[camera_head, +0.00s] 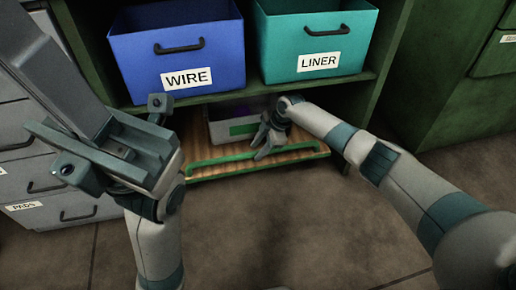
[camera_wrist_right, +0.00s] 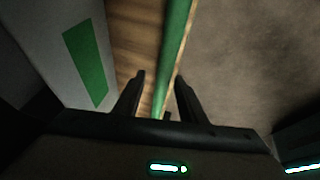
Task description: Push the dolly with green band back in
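The dolly is a low wooden platform (camera_head: 200,172) with a green band (camera_head: 240,158) along its front edge. It sticks out from under the bottom shelf of the green rack. A grey bin (camera_head: 216,129) with a green label stands on it, partly hidden behind my right gripper. My right gripper (camera_head: 263,147) is at the dolly's front edge. In the right wrist view its two dark fingers (camera_wrist_right: 161,76) are apart, on either side of the green band (camera_wrist_right: 172,45), with a gap on at least one side. My left arm is at the left; its gripper's finger state is unclear.
A blue WIRE bin (camera_head: 220,65) and a teal LINER bin (camera_head: 290,38) stand on the shelf (camera_head: 190,101) above the dolly. Grey drawers (camera_head: 85,208) are at the left and a green cabinet (camera_head: 440,95) at the right. The floor (camera_head: 275,230) in front is clear.

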